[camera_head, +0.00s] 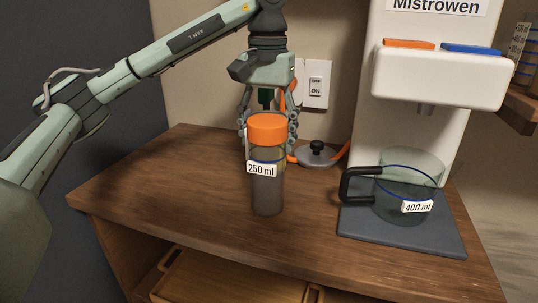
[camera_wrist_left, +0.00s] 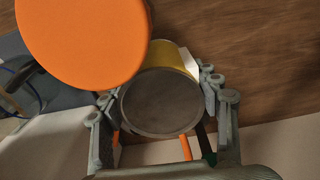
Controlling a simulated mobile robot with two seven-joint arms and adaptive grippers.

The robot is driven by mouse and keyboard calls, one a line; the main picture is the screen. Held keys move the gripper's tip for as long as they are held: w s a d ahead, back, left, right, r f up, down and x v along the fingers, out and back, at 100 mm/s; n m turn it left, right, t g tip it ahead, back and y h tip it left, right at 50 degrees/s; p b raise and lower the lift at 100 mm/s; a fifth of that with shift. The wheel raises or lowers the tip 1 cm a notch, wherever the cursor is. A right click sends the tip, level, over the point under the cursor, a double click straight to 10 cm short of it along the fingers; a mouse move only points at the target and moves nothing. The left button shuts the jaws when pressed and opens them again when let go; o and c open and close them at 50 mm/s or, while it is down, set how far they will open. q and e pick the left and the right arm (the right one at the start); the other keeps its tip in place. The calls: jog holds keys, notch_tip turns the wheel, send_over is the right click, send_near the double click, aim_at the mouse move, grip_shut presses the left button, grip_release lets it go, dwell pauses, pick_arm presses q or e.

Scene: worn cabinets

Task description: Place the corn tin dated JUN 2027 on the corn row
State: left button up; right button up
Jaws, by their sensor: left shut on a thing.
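My left gripper (camera_head: 268,132) comes down behind an orange-lidded bottle in the head view, which partly hides its fingers. The left wrist view shows the gripper (camera_wrist_left: 160,98) shut on a tin (camera_wrist_left: 160,103) with a grey round end, a yellow-gold side and a white patch. In the head view the tin is mostly hidden behind the bottle. No date on it can be read, and I cannot tell whether it touches the counter. No corn row is recognisable in these views. My right gripper is not in view.
The bottle (camera_head: 267,190) marked 250 ml stands close in front of the gripper. A dispenser (camera_head: 440,80) with a 400 ml jug (camera_head: 408,190) stands right on a grey mat (camera_head: 400,238). The wooden counter (camera_head: 160,180) is clear at left.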

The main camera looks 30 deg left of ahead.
pick_arm(q)
jog(key=shift+d+f, duration=0.1)
jog(key=shift+f, duration=2)
jog(key=o, duration=1.6)
jog(key=shift+f, duration=0.1)
